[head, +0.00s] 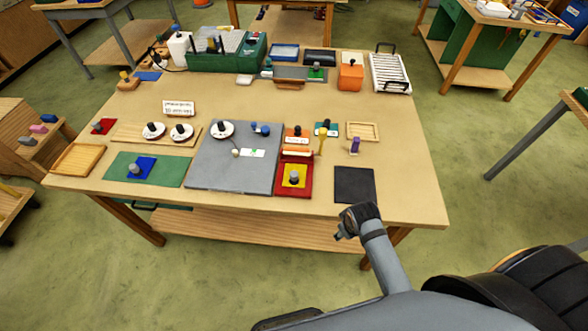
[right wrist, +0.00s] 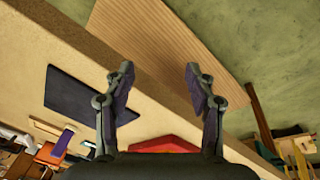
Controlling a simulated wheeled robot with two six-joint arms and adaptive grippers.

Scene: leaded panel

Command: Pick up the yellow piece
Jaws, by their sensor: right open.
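The yellow piece (head: 300,182) is a flat yellow square with a grey knob on top. It lies in a red tray (head: 281,192) near the front edge of the table, right of the grey board. My right gripper (head: 347,222) is at the table's front edge, to the right of and nearer than the yellow piece, apart from it. In the right wrist view, my right gripper (right wrist: 156,78) is open with nothing between its fingers. The yellow piece does not show there; a red shape (right wrist: 165,147) is partly hidden behind the gripper base. My left gripper is not in view.
A black mat (head: 354,185) lies just beyond my right gripper and also shows in the wrist view (right wrist: 80,105). A purple piece (head: 354,146) stands behind it. A grey board (head: 215,175) and a green mat (head: 175,172) with a blue piece (head: 146,174) lie left.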

